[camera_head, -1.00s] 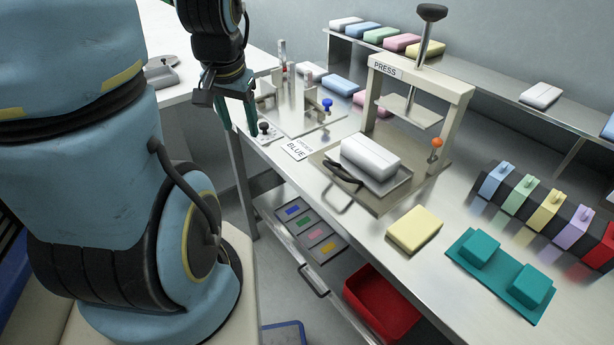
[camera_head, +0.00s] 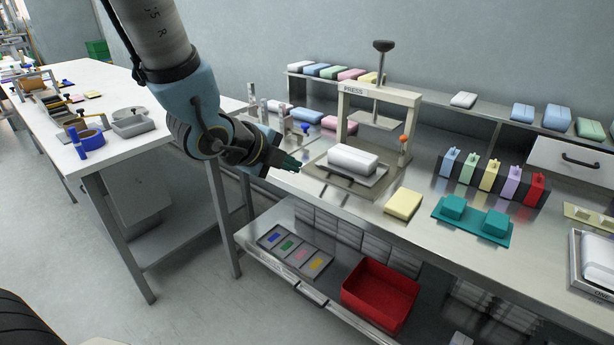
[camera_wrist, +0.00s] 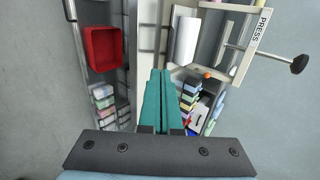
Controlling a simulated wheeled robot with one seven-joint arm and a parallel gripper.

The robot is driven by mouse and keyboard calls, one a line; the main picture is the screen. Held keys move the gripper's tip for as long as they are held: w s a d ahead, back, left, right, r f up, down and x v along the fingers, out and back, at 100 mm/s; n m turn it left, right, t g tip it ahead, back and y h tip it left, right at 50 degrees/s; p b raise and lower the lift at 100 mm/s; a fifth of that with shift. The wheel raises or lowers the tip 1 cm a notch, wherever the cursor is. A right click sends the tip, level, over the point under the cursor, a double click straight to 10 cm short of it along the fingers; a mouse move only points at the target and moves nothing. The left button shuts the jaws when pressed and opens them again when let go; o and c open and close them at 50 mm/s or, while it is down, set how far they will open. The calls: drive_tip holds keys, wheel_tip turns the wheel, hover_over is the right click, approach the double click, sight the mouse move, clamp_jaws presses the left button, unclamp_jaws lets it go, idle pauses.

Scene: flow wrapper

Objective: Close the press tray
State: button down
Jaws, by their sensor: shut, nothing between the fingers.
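The press (camera_head: 378,95) is a cream frame with a label, a dark knob on a rod and an orange-tipped lever, standing on the steel bench. Its tray (camera_head: 349,176) sticks out at the front of the frame and bears a white block (camera_head: 352,160). The tray's handle is hard to make out in the head view. My gripper (camera_head: 297,165) is shut and empty, to the left of the tray and apart from it. In the wrist view the teal fingers (camera_wrist: 168,75) lie together, with the white block (camera_wrist: 186,40) ahead of them.
A yellow block (camera_head: 403,204) and a teal holder (camera_head: 472,221) lie right of the press. Coloured wrapped blocks line the back shelf (camera_head: 426,98). A white table (camera_head: 115,130) stands at left.

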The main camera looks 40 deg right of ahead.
sight(353, 153)
drive_tip(key=p+x, duration=0.1)
drive_tip(key=x, duration=0.3)
drive_tip(key=p+x, duration=0.1)
drive_tip(key=x, duration=0.3)
drive_tip(key=r+p+x, duration=0.1)
drive_tip(key=x, duration=0.3)
drive_tip(key=shift+w+d, duration=0.1)
drive_tip(key=shift+d, duration=0.25)
drive_tip(key=shift+w+d+f, duration=0.2)
drive_tip(key=shift+d, duration=0.5)
drive_tip(key=w+d, duration=0.1)
drive_tip(key=d, duration=0.2)
drive_tip(key=w+d+b, duration=0.1)
drive_tip(key=d, duration=0.3)
drive_tip(key=w+d+b, duration=0.1)
drive_tip(key=d, duration=0.3)
drive_tip(key=shift+d+f, duration=0.1)
drive_tip(key=shift+d, duration=0.2)
drive_tip(key=shift+r, duration=0.25)
